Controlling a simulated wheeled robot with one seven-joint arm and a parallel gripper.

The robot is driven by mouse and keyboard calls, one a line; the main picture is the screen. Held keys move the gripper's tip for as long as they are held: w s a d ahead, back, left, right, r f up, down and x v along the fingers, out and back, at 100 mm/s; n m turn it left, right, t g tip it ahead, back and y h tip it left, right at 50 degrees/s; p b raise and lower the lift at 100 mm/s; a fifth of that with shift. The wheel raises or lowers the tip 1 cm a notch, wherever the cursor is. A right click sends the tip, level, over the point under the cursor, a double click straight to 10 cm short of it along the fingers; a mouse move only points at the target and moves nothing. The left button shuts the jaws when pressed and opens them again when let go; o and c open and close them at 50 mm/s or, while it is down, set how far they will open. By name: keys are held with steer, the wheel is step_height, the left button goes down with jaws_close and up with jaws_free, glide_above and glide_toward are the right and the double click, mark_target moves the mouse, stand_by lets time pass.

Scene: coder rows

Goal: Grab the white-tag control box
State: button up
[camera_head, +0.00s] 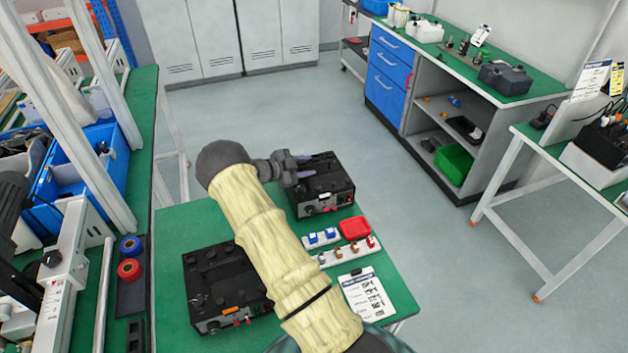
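Two black control boxes stand on the green table. The farther box (335,190) has a small white tag on its front face, plus a red part at the front right. The nearer box (215,278) has an orange tag on its front. My gripper (308,166) is at the upper left of the white-tag box, in front of part of its top. Its two purple-grey fingers are spread apart, with nothing seen between them. I cannot tell whether they touch the box. My arm hides part of the table and the right edge of the orange-tag box.
A red tray (355,228), white strips with small coloured parts (345,250) and a printed sheet (367,294) lie right of my arm. Blue and red tape rolls (129,268) lie at left. Open floor (420,215) lies beyond the table's right edge.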

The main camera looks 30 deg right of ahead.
steer(key=shift+x, duration=0.75)
jaws_close()
stand_by(1.1)
steer(key=shift+w+d+r, duration=0.1)
steer(key=shift+r, duration=0.15)
